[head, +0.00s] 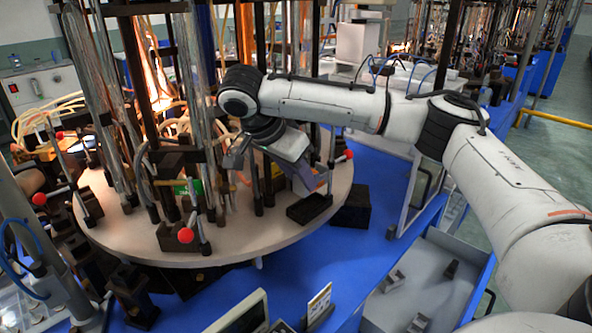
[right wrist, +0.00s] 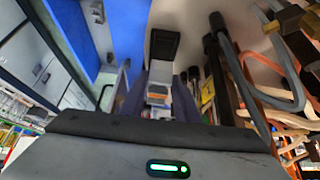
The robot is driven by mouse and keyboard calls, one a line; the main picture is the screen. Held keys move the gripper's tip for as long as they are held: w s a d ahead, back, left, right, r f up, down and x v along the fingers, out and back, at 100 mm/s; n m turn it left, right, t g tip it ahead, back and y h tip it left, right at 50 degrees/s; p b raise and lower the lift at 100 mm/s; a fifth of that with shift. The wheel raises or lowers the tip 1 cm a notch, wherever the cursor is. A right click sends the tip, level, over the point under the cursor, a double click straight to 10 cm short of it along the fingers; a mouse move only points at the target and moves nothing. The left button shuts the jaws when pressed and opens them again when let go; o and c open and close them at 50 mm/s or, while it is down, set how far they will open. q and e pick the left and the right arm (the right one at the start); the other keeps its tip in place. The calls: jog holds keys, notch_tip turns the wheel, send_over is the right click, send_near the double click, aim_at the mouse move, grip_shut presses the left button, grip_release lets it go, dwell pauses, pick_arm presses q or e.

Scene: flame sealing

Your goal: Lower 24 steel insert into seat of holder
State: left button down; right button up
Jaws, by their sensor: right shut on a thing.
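My right gripper (head: 312,183) reaches down over the right edge of the round turntable (head: 250,232). In the right wrist view, its two dark fingers (right wrist: 158,104) are closed on a small pale, steel-like piece with an orange patch (right wrist: 158,98), which I take to be the insert. A black block-shaped holder (head: 308,209) sits on the turntable rim just below the gripper. It also shows beyond the fingertips in the right wrist view (right wrist: 165,45). The gap between the piece and the seat cannot be judged. My left gripper is out of view.
Glass tubes (head: 95,110) and dark posts stand close to the gripper's left. Red-ball handles (head: 186,235) stick up near the rim. A second black block (head: 352,206) is beside the turntable on the blue surface (head: 385,235). A grey tray (head: 425,290) with small parts lies at lower right.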

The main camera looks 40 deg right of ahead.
aim_at(298, 188)
jog(key=shift+w+f, duration=0.1)
jog(key=shift+f, duration=1.45)
jog(key=shift+a, duration=0.15)
jog(key=shift+f, duration=1.25)
dwell(0.8)
jog(key=o, duration=1.3)
jog(key=shift+c, duration=0.2)
jog(key=shift+r, duration=2.25)
